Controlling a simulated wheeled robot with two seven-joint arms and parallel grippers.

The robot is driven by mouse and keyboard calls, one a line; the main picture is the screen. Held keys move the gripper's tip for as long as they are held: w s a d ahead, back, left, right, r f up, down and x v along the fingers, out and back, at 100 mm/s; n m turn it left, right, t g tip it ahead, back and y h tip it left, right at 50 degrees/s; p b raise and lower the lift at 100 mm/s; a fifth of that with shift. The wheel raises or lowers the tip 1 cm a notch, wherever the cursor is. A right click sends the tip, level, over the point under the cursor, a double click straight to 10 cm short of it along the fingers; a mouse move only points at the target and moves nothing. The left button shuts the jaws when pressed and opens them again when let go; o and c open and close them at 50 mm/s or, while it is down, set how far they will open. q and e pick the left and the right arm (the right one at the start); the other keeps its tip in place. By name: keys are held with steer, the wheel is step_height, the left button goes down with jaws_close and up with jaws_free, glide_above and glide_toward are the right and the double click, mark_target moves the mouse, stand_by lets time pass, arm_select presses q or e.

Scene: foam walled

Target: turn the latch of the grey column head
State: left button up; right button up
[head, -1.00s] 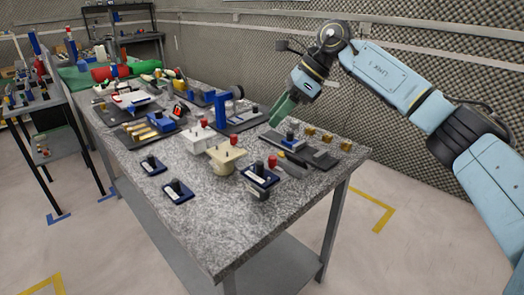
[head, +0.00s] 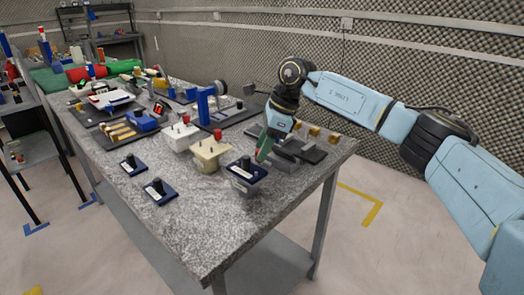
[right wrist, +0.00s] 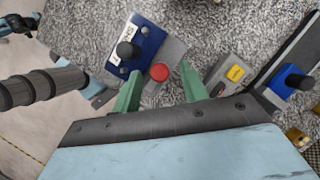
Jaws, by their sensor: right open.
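The grey column head (right wrist: 174,48) shows in the right wrist view as a grey block with a round red knob (right wrist: 160,72). A dark blue plate with a black knob (right wrist: 126,50) lies against or over its left part. My right gripper (right wrist: 161,78) is open, its green fingers on either side of the red knob; contact cannot be told. In the head view my right gripper (head: 264,150) points down behind the blue plate (head: 246,171), and hides most of the grey head and its knob.
A cream block (head: 209,155) and a white block (head: 180,137), both with red knobs, stand to the left. Two small blue plates (head: 160,192) (head: 133,165) lie nearer the table's left edge. A grey block with a yellow piece (right wrist: 234,73) lies right of the fingers.

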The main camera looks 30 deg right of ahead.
steer(key=shift+a+f, duration=0.2)
steer(key=shift+f, duration=0.25)
jaws_close()
